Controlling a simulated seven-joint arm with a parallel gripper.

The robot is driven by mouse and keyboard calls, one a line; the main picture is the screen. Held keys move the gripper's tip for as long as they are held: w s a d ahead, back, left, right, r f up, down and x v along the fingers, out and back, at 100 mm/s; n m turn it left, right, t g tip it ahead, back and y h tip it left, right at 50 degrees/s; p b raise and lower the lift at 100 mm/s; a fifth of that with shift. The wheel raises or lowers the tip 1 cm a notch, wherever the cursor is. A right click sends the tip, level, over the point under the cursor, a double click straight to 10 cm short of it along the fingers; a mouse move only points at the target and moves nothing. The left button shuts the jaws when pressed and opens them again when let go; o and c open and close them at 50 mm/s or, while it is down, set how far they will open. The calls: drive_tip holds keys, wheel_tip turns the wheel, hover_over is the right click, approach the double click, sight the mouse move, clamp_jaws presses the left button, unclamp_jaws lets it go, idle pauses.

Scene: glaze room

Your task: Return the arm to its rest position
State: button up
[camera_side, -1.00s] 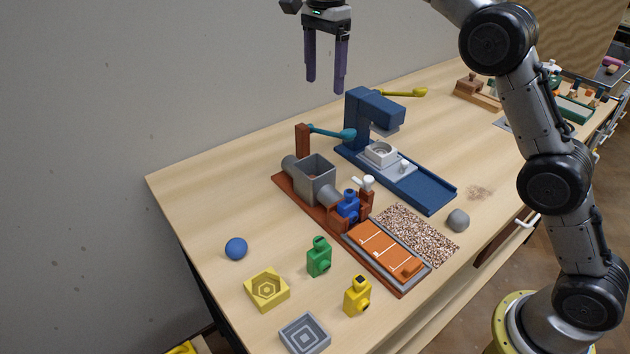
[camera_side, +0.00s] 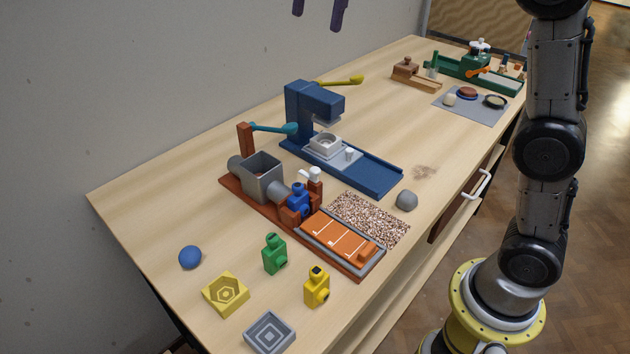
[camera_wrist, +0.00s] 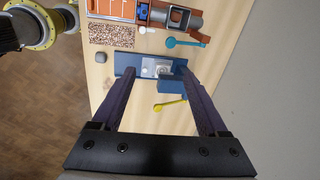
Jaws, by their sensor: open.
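My gripper (camera_side: 319,18) shows only by its dark purple fingertips at the top edge of the side view. It is open and empty, high above the table (camera_side: 150,205). In the wrist view the two fingers of my gripper (camera_wrist: 158,72) stand wide apart with nothing between them. Below and beyond them is the blue press (camera_side: 318,104) with its yellow lever (camera_side: 340,81); the press also shows in the wrist view (camera_wrist: 171,86). The rest of the gripper is cut off in the side view.
A grey hopper machine (camera_side: 262,178) with a teal lever stands on a brown base. Around it lie a blue ball (camera_side: 190,257), green block (camera_side: 274,254), yellow block (camera_side: 317,287), yellow mould (camera_side: 226,294), grey mould (camera_side: 270,333) and grey lump (camera_side: 406,200). A green device (camera_side: 475,70) stands farther back.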

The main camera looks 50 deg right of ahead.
drive_tip(key=s+d+f+n+t, duration=0.1)
drive_tip(key=s+d+f+n, duration=0.15)
drive_tip(key=s, duration=0.65)
drive_tip(key=s+d+f+n+t, duration=0.1)
drive_tip(key=s+f+n, duration=0.15)
drive_tip(key=s, duration=0.55)
drive_tip(key=s+f+n, duration=0.3)
drive_tip(key=f+n, duration=0.3)
drive_tip(key=f, duration=0.1)
drive_tip(key=s+f+n+t, duration=0.1)
drive_tip(key=s+f+n, duration=0.3)
drive_tip(key=f+n, duration=0.2)
drive_tip(key=shift+f+t, duration=0.3)
drive_tip(key=shift+f, duration=0.9)
drive_tip(key=shift+d, duration=0.1)
